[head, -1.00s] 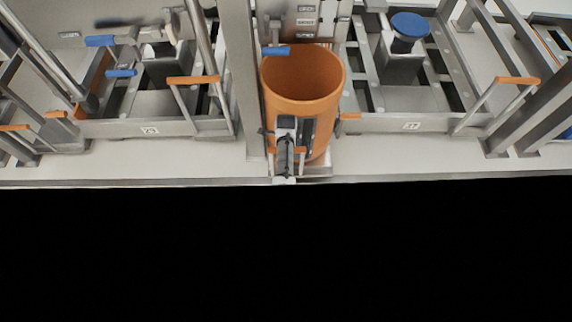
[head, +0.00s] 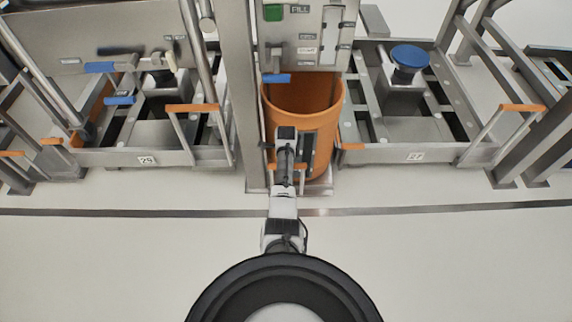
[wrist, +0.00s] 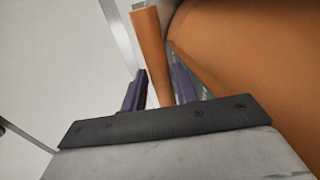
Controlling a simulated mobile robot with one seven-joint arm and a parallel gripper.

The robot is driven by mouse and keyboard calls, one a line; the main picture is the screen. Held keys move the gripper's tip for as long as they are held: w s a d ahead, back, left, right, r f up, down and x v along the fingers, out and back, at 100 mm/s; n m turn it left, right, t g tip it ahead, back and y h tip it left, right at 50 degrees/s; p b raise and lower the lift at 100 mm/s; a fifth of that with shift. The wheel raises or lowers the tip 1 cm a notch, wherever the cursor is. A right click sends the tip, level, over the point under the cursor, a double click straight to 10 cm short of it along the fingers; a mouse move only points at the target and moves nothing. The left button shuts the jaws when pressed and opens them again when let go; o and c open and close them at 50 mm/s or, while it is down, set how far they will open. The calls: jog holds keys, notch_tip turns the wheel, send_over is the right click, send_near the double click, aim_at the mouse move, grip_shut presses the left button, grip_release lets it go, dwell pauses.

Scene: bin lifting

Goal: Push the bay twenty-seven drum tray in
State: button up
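The bay twenty-seven drum tray (head: 440,155) is a grey metal frame at the right of the head view, with a "27" label on its front. It carries a post with a blue round top (head: 410,57). In the wrist view, the dark fingers of my gripper (wrist: 159,88) stand on both sides of an orange bar (wrist: 153,55). A narrow gap shows beside the left finger. The bar's owner is unclear.
The orange bin (wrist: 245,70) fills the right of the wrist view. A second tray (head: 120,157), labelled "29", is at the left. Grey posts (head: 243,100) stand between the bays. A control panel (head: 307,35) hangs above the bin. The pale floor (head: 450,260) in front is clear.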

jog(key=shift+o, duration=1.3)
jog(key=shift+r, duration=0.1)
notch_tip(320, 180, up, 13)
jog(key=s+p, duration=0.2)
jog(key=p, duration=0.1)
jog(key=shift+s+r, duration=0.2)
jog(key=shift+s, duration=0.15)
jog(key=shift+o, duration=0.2)
